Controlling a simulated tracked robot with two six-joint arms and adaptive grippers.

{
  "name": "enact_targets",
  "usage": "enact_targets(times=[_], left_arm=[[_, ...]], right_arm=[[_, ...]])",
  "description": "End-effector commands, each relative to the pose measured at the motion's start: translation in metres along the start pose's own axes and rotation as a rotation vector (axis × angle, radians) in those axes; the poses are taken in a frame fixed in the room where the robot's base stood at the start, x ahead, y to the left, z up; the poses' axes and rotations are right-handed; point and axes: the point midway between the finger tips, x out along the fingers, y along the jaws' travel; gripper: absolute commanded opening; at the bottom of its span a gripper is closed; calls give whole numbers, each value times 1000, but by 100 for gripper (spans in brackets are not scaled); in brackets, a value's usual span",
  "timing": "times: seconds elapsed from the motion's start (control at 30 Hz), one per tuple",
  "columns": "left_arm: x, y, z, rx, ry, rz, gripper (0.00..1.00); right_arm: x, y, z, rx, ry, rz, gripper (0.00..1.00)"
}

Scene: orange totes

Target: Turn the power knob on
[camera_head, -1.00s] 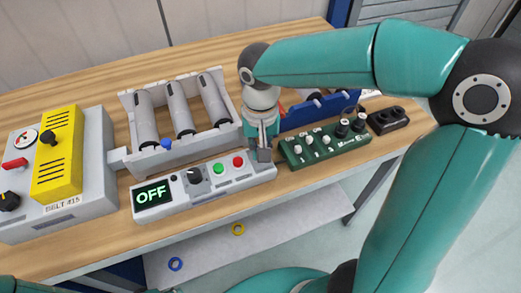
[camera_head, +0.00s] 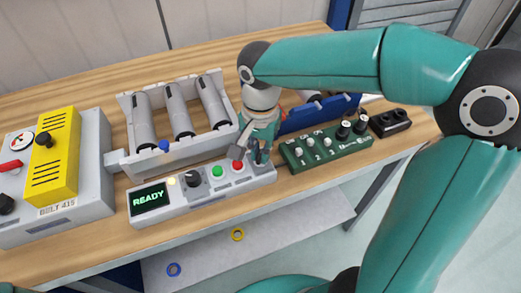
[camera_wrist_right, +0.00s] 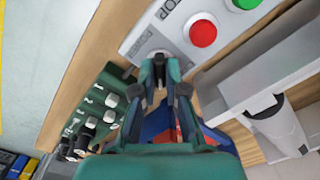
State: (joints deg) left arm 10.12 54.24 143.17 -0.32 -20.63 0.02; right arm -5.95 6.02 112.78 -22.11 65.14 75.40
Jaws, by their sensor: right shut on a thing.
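The white control panel (camera_head: 222,193) lies along the bench front. Its display (camera_head: 149,198) reads READY in green, and a small lamp (camera_head: 171,181) beside it glows amber. A black knob (camera_head: 193,179), a green button (camera_head: 217,171) and a red button (camera_head: 237,165) follow to the right. My right gripper (camera_head: 259,157) is at the panel's right end, shut on the power knob, which its fingers mostly hide. In the right wrist view the fingertips (camera_wrist_right: 160,62) meet at the panel beside the red button (camera_wrist_right: 203,33). My left gripper is not in view.
A green switch box (camera_head: 326,150) stands close to the right of my gripper. A tray of grey rollers (camera_head: 178,156) sits behind the panel. A grey box with a yellow cover (camera_head: 55,150) stands left. A blue bin (camera_head: 318,113) is behind the green box.

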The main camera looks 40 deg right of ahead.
Motion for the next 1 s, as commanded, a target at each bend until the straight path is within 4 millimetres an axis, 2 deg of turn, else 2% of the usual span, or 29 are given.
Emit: enact_targets(times=[0.27, 0.3, 0.43, 0.77, 0.87, 1.0], left_arm=[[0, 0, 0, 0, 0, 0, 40], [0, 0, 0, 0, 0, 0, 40], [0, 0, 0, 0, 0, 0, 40], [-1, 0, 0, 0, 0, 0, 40], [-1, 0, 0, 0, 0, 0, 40], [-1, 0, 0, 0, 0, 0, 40]], right_arm=[[-1, -1, -1, 4, 2, -6, 0], [-1, -1, -1, 4, 2, -6, 16], [-1, -1, -1, 3, 1, -5, 36], [-2, 0, 0, 1, 1, -2, 36], [-8, -1, -1, 1, 2, -5, 36], [-27, -2, -1, 1, 3, -6, 36]])
